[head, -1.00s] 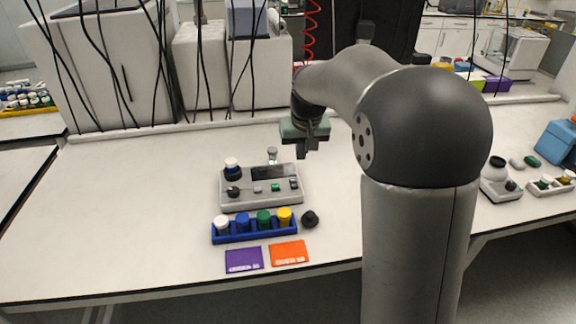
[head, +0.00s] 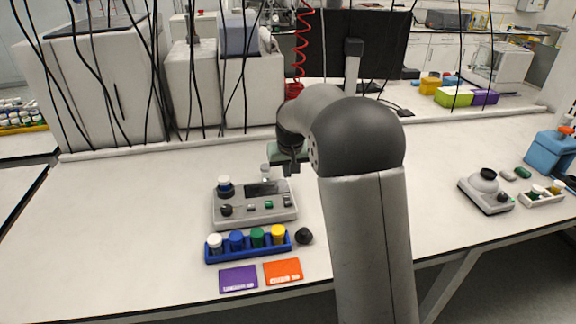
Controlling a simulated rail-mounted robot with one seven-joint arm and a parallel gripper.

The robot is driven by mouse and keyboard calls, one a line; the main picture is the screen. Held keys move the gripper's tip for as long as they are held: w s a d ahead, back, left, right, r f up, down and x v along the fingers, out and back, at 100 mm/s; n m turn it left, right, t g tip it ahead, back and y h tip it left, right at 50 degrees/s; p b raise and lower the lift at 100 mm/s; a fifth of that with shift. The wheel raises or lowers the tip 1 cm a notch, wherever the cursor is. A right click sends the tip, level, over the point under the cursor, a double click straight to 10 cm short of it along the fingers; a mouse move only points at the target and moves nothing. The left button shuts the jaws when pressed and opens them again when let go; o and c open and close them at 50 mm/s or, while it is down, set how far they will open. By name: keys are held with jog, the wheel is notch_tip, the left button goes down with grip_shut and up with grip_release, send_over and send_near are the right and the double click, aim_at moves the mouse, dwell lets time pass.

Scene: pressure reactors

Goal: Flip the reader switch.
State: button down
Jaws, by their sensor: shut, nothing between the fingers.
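The reader (head: 255,216) is a grey box on the bench, left of my arm. My gripper (head: 290,168) is shut and empty, pointing down near the reader's back right corner. It appears above the bench and apart from the panel. My arm hides part of the gripper.
A blue rack (head: 248,252) with several capped vials stands in front of the reader. A black knob-like piece (head: 304,236) lies right of it. Purple (head: 238,279) and orange (head: 283,271) cards lie near the front edge. A stirrer-like device (head: 486,190) stands far right. The bench's left is clear.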

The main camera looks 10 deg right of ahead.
aim_at(286, 196)
jog(key=x, duration=0.2)
jog(key=p+x, duration=0.1)
jog(key=x, duration=0.4)
jog(key=shift+s+f+p, duration=0.2)
jog(key=shift+f+p, duration=0.2)
jog(key=shift+f, duration=0.85)
